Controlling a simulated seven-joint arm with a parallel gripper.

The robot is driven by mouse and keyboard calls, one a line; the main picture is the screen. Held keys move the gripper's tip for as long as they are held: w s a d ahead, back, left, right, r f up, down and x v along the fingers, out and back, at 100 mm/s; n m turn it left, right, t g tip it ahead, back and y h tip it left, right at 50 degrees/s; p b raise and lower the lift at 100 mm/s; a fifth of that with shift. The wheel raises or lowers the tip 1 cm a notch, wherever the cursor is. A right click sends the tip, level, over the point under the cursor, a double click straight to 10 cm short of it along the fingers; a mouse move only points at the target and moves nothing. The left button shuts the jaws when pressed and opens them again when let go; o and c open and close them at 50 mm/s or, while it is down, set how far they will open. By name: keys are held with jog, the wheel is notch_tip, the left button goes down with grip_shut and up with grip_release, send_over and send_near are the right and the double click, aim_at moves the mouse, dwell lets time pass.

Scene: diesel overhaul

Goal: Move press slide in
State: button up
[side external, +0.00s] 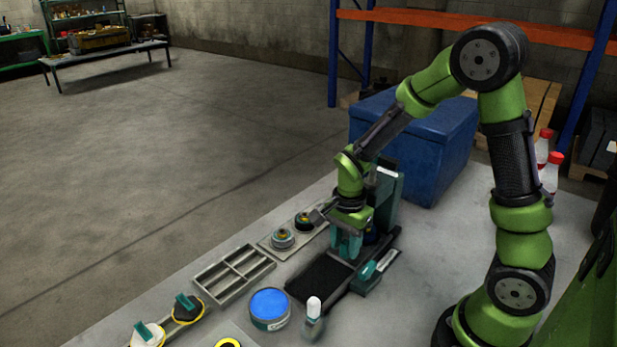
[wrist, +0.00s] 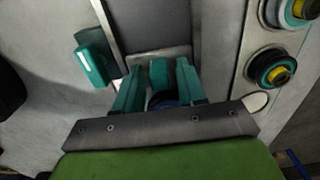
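The press is a teal and grey upright (side external: 388,195) with a low base at the right of the table's work area. Its dark slide plate (side external: 320,278) extends out toward the front left; a grey plate strip also shows in the wrist view (wrist: 150,25). My gripper (side external: 347,245) points down over the slide, in front of the upright. In the wrist view its teal fingers (wrist: 158,67) are apart, with a small teal block (wrist: 160,74) between them. Narrow gaps show on both sides of the block. A blue round part (wrist: 162,100) is partly hidden behind the fingers.
A teal handle (side external: 369,270) sits beside the press base. A plate with round parts (side external: 283,239), a grey divided tray (side external: 233,272), a blue-topped tin (side external: 269,307) and a white-capped bottle (side external: 313,315) stand nearby. A blue bin (side external: 425,150) is behind.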

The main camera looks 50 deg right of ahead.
jog(key=shift+r, duration=2.7)
jog(key=shift+r, duration=2)
jog(key=shift+s+a+f+n, duration=0.1)
jog(key=shift+a+f+n, duration=0.05)
jog(key=shift+n, duration=0.75)
jog(key=s+a+r+n+t, duration=0.2)
jog(key=s+r+n, duration=0.1)
jog(key=r+n, duration=0.1)
jog(key=s+a+r+n+t+y, duration=0.1)
jog(key=s+a+r+n+t, duration=0.1)
jog(key=s+r+n, duration=0.1)
jog(key=s+a+r+n+t+y, duration=0.1)
jog(key=s+a+r+n+t, duration=0.1)
jog(key=s+r+n+t, duration=0.1)
jog(key=shift+a+r+n, duration=0.2)
jog(key=shift+r+n, duration=0.6)
jog(key=shift+n, duration=0.3)
